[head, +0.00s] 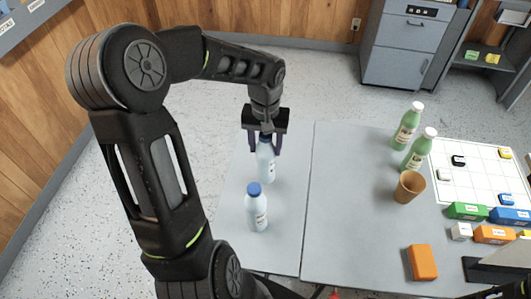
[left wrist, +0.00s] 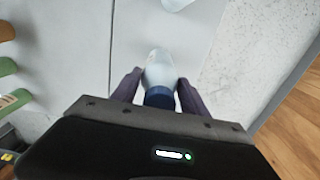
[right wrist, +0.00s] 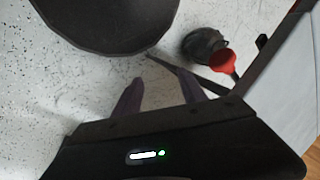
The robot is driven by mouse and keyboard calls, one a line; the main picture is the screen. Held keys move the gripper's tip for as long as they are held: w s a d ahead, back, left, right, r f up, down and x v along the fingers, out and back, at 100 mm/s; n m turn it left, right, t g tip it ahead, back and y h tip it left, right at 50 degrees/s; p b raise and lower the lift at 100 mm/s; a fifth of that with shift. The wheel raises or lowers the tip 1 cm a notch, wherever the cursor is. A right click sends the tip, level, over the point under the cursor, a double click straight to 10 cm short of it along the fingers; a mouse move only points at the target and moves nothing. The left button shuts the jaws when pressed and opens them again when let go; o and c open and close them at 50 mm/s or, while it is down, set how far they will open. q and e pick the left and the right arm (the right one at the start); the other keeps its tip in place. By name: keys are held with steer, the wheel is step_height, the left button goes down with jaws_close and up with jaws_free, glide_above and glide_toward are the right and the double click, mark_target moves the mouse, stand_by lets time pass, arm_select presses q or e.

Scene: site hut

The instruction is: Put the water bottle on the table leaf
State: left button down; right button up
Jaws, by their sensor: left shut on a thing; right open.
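My left gripper (head: 264,153) is shut on a water bottle (head: 267,170), pale with a blue cap, held upright by its upper part over the table leaf (head: 237,172). I cannot tell whether its base touches the leaf. In the left wrist view the bottle (left wrist: 158,68) sits between the fingers. A second pale bottle with a blue cap (head: 257,212) stands on the leaf, nearer to me. My right gripper (right wrist: 162,80) is open and empty above the speckled floor in the right wrist view; it is not visible in the head view.
Past the seam, the main table top (head: 345,215) holds two green bottles (head: 407,125), a brown cup (head: 408,187), an orange block (head: 422,262), a white grid board (head: 485,180) and several coloured boxes. A dark object with a red funnel-like part (right wrist: 222,62) is near my right gripper.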

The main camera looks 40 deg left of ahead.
arm_select(q)
steer(key=shift+f, duration=1.8)
steer(key=c, duration=0.6)
jaws_free()
steer(key=shift+f, duration=0.15)
steer(key=shift+p, duration=0.3)
step_height(320, 180, up, 12)
steer(key=shift+r+b, duration=0.15)
steer(key=shift+b, duration=0.45)
